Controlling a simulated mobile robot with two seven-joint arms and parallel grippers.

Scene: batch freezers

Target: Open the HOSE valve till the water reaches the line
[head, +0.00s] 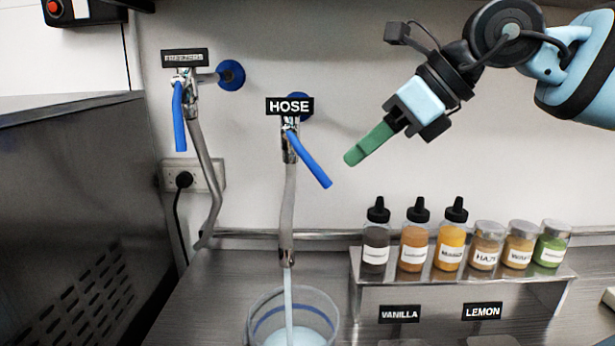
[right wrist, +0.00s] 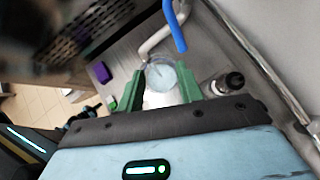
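The HOSE valve's blue lever (head: 310,160) slants down to the right under the black HOSE label (head: 290,106). A pale stream of water (head: 288,300) runs from the grey hose (head: 289,210) into a clear round container (head: 333,318). A blue line (head: 268,316) goes round the container, and the pale water surface (head: 296,339) appears below it. The container (right wrist: 150,72) also shows in the right wrist view. My right gripper (head: 364,150) is up and right of the lever, apart from it. Its green fingers are spread and empty in the right wrist view (right wrist: 160,88). My left gripper is out of view.
The FREEZERS valve has a blue lever (head: 179,118) hanging straight down, left of HOSE. A metal shelf (head: 470,276) at right bears several bottles and jars. A metal machine (head: 70,200) stands at left. The wall around my right gripper is clear.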

